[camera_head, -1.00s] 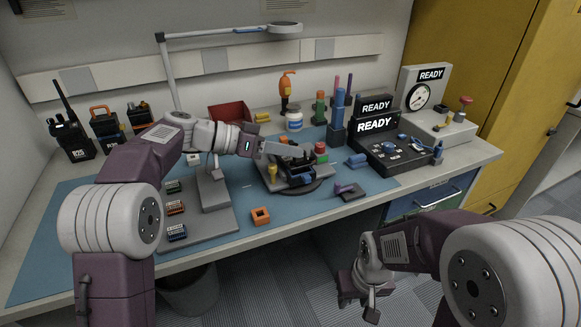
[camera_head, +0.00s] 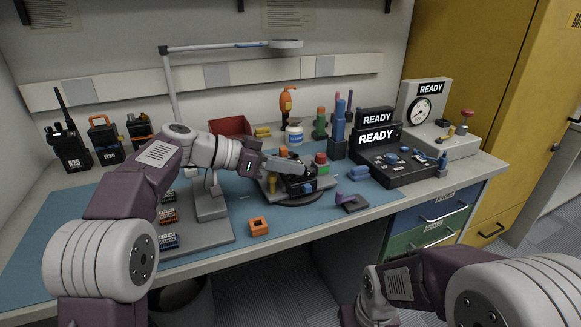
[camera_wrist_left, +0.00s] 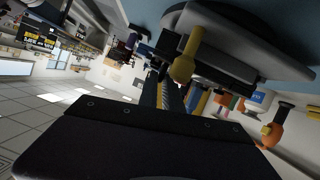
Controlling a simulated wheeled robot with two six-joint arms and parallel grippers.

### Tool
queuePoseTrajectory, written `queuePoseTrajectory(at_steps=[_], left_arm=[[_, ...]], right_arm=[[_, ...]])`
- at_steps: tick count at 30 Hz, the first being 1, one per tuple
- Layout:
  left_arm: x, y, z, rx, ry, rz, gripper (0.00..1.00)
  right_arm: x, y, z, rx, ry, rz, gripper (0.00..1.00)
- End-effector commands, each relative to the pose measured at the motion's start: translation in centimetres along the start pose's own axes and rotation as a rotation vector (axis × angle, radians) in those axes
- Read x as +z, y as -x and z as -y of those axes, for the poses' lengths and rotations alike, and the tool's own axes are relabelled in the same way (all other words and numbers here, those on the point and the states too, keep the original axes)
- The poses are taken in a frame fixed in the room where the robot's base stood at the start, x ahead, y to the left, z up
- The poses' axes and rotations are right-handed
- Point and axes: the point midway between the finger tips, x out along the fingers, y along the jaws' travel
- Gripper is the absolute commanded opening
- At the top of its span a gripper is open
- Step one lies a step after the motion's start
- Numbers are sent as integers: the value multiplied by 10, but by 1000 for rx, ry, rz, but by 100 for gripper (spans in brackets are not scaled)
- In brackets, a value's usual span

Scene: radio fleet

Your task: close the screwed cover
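A dark radio-like device (camera_head: 298,187) sits on a round dark turntable (camera_head: 300,200) in the middle of the blue mat. Which part is the screwed cover is too small to tell. My left gripper (camera_head: 292,166) reaches in from the left, low over the device's back; whether it touches cannot be told. My right gripper (camera_head: 352,314) is low at the bottom edge, away from the bench, partly cut off.
An orange square block (camera_head: 258,226) and a purple-topped part (camera_head: 350,202) lie near the front. A black READY console (camera_head: 400,166) stands right. Several radios (camera_head: 72,150) stand left; a red bin (camera_head: 230,126) is behind. A lamp arm (camera_head: 230,46) overhangs the bench.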

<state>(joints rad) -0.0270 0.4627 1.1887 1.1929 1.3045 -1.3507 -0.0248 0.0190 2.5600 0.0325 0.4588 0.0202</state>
Motion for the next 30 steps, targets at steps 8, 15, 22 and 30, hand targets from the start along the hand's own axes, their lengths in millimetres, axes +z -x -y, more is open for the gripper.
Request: queuePoseTrajectory(at_steps=[8, 15, 22, 30], left_arm=[[2, -1, 0, 3, 2, 2, 29], [-1, 20, 0, -2, 2, 0, 29], [-1, 70, 0, -2, 4, 1, 29], [1, 90, 0, 3, 3, 2, 29]], right_arm=[[0, 0, 0, 0, 0, 0, 39], [-1, 6, 0, 0, 0, 0, 39], [-2, 19, 0, 0, 0, 0, 39], [-2, 22, 0, 0, 0, 0, 39]])
